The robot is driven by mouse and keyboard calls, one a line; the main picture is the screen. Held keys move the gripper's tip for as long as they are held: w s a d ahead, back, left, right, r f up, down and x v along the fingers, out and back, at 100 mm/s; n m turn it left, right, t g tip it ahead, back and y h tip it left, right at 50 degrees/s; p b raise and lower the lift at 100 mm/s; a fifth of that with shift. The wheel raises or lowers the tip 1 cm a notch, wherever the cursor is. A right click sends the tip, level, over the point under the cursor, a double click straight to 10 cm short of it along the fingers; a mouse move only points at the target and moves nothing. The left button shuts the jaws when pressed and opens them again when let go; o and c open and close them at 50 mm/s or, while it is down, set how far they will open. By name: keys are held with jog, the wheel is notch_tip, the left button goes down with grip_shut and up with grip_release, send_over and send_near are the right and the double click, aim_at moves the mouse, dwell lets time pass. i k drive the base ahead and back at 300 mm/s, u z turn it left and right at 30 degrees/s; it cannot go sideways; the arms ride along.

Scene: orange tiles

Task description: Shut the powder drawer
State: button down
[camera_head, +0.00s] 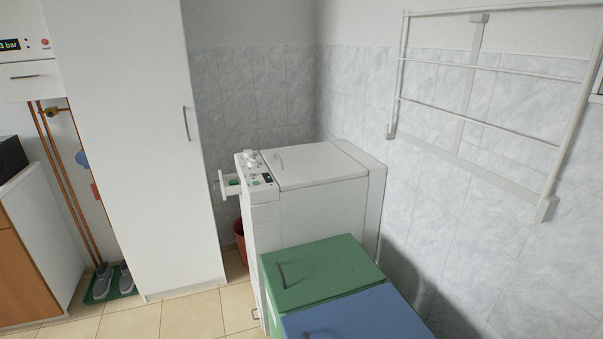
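The powder drawer (229,184) sticks out of the upper left side of the white washing machine (305,210), beside its control panel (258,178). The drawer is open, and something green shows inside it. The machine's top lid (308,165) is down. My gripper is not in view, and no part of my arm shows.
A green-lidded box (320,272) and a blue-lidded box (360,318) stand in front of the machine. A tall white cabinet (145,140) is at left. A red bin (239,238) stands behind the machine's left side. A drying rack (480,110) hangs on the right wall.

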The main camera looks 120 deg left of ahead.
aim_at(227, 190)
jog(key=u, duration=0.05)
jog(key=k, duration=0.3)
jog(key=u, duration=4.5)
jog(key=k, duration=0.45)
jog(key=z, duration=0.3)
jog(key=i, duration=0.5)
jog(key=z, duration=0.1)
